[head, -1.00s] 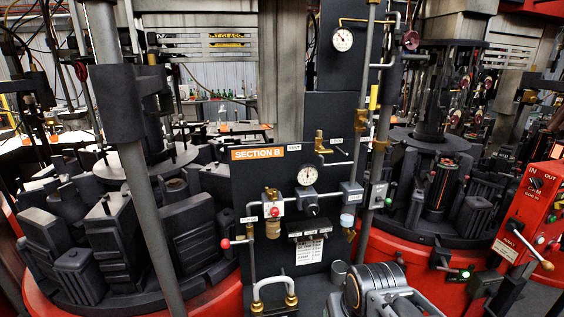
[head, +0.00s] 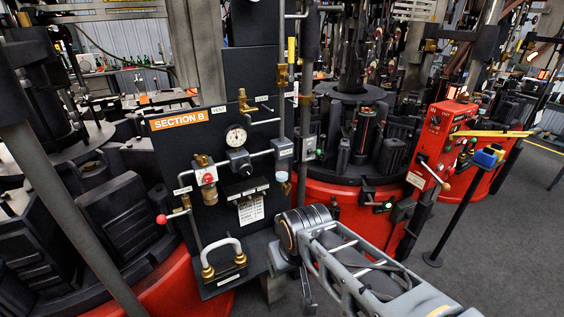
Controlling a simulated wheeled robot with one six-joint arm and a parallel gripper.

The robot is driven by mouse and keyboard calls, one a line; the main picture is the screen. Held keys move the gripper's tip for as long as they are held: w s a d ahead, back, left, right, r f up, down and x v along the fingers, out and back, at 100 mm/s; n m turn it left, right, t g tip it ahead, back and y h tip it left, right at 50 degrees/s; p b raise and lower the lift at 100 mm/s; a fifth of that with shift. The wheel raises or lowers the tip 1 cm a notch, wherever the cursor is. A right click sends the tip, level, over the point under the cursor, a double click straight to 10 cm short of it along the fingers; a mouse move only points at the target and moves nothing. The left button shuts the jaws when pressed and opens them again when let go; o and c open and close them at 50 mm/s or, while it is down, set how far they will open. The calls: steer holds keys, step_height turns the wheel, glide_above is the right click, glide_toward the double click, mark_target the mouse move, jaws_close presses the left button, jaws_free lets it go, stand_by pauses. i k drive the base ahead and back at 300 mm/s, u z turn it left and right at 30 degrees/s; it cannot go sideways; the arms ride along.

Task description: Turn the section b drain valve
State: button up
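The dark section B panel (head: 165,140) stands left of centre in the head view, with an orange SECTION B sign (head: 179,120). It carries a round white gauge (head: 236,136), a brass valve (head: 244,101) with a tag beside it, and a brass fitting with a red button (head: 208,178). A lever with a red ball end (head: 162,219) sticks out at its left edge. The small tags are too small to read surely, so I cannot tell which fitting is the drain valve. My arm reaches in from the lower right, in front of the panel's lower right; my gripper's fingers are not visible.
A looped hose with brass ends (head: 222,256) sits low on the panel. A grey post slants past its left side. Black moulds on red bases flank the panel. Grey floor lies open at the lower right.

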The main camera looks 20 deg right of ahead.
mark_target(287, 188)
steer(key=k, duration=1.25)
steer(key=u, duration=0.9)
steer(key=i, duration=1.2)
steer(key=z, duration=0.6)
steer(key=i, duration=0.4)
steer(key=z, duration=0.4)
